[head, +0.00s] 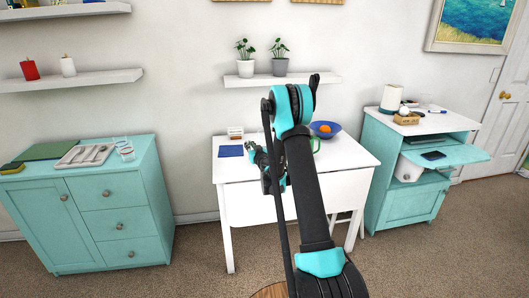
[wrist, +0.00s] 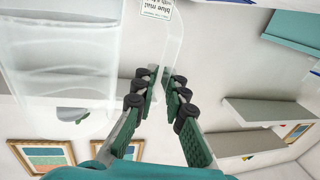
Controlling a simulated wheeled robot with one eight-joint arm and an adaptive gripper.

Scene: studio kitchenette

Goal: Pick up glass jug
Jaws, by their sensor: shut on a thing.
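The glass jug (wrist: 65,60) is a large clear vessel filling the left of the wrist view, very close to the camera. A thin clear part of it, which looks like its handle, runs between my gripper's fingers. My gripper (wrist: 161,88) has green-padded fingers closed onto this clear part. In the head view my gripper (head: 257,156) is over the white table, left of my arm's column. I cannot make out the jug in the head view.
The white table (head: 230,178) holds a blue mat (head: 230,151), a small box (head: 236,132) and a blue bowl (head: 325,130) with an orange fruit. A green cup is partly behind my arm. A wall shelf (head: 315,80) with two plants hangs above. Teal cabinets stand on both sides.

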